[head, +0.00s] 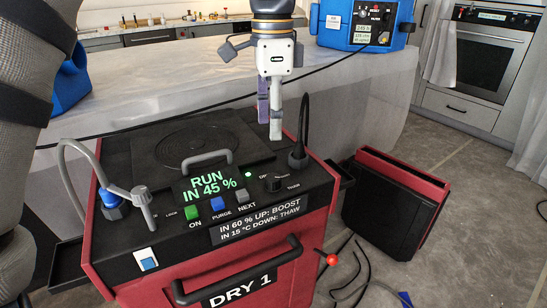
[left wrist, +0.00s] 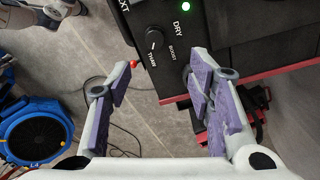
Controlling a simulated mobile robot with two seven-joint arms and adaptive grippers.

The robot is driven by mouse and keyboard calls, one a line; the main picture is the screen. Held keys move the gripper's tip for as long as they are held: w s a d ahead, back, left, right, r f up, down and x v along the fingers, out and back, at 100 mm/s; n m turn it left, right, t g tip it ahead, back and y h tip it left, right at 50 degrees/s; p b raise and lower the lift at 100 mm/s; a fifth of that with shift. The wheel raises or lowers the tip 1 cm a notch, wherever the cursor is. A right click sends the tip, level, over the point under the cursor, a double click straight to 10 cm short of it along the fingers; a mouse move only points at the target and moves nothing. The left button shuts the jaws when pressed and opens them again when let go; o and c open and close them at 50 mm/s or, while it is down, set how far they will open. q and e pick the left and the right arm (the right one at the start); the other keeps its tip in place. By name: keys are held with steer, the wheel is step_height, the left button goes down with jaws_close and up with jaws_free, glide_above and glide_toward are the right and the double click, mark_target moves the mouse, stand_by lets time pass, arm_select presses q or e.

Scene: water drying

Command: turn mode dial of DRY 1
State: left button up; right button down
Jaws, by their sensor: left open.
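The red and black machine labelled DRY 1 (head: 240,285) stands in front of me. Its display (head: 212,183) reads RUN IN 45 %. The black mode dial (head: 273,183) is at the right of its panel, near a lit green lamp and the THAW label. In the left wrist view the dial (left wrist: 154,40) sits among the labels DRY, BOOST and THAW; its exact pointing is too small to tell. My left gripper (head: 270,122) points down above the machine's top, beyond the dial in the picture. It is open and empty, apart from the dial, with its fingers (left wrist: 160,78) spread.
A black plug with a cable (head: 298,158) stands up just right of the dial. A grey handle (head: 207,158) and a hose fitting (head: 135,195) rise from the top.

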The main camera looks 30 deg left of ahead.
mark_target(273, 177)
arm_select(q)
steer(key=f, duration=1.1)
steer(key=shift+s+d+f, duration=0.25)
steer(key=shift+s+f, duration=0.15)
steer(key=shift+c, duration=0.2)
jaws_close()
